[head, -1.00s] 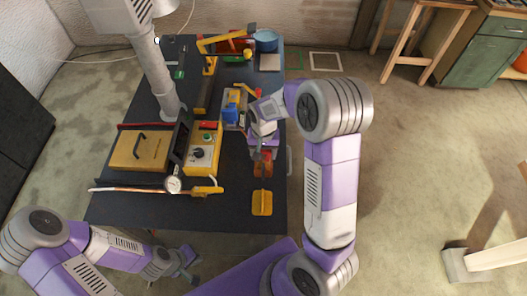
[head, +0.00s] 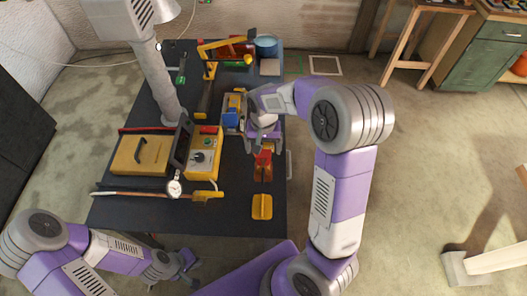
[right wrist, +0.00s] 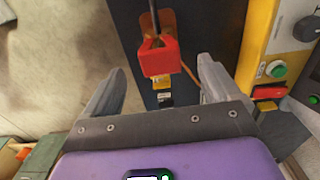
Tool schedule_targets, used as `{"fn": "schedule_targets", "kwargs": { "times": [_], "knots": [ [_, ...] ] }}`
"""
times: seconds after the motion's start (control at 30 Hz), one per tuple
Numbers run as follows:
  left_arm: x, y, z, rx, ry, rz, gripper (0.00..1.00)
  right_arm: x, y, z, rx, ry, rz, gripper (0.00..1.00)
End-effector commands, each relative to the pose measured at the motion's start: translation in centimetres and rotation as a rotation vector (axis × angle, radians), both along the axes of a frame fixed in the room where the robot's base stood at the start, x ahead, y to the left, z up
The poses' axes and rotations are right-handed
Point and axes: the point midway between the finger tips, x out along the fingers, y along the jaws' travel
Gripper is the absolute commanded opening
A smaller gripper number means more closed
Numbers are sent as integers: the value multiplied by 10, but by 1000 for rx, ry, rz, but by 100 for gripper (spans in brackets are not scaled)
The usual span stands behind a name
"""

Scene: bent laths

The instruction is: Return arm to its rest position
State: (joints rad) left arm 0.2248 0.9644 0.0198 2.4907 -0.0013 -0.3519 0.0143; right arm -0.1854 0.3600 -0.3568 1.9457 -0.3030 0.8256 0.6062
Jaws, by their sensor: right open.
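My right gripper (head: 262,142) is over the right side of the dark table, just behind a red and yellow object (head: 263,165). In the right wrist view its two grey fingers (right wrist: 158,88) are spread wide apart. A red block (right wrist: 157,57) with a yellow and black part shows between and beyond them; I see no finger touching it. The right arm bends high over the table's right edge. My left gripper (head: 187,268) is off the table's front edge at lower left, low and apart from everything; its jaws are too small to read.
The table (head: 225,218) holds a yellow case (head: 140,155), a yellow control box (head: 203,152), a dial gauge (head: 174,188), a yellow block (head: 262,206) and a blue bowl (head: 266,44). A grey lamp column (head: 153,80) rises among them.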

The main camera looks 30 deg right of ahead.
Motion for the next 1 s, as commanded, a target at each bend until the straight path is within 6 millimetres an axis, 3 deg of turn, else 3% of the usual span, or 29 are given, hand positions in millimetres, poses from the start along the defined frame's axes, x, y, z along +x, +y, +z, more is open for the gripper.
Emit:
{"fn": "schedule_targets", "kwargs": {
  "times": [0.1, 0.43, 0.73, 1.0],
  "knots": [
    [0, 0, 2, 0, 0, 0, 0, 0, 0, 11, 0, 0, 1, 90],
    [0, 0, 6, 0, 0, 0, 0, 0, 0, 16, 1, 1, 1, 90],
    [0, 0, 57, 0, 0, 0, 0, 0, 0, 67, 0, 0, 1, 90],
    [0, 0, 82, 0, 0, 0, 0, 0, 0, 92, 1, 1, 1, 90]
  ]
}}
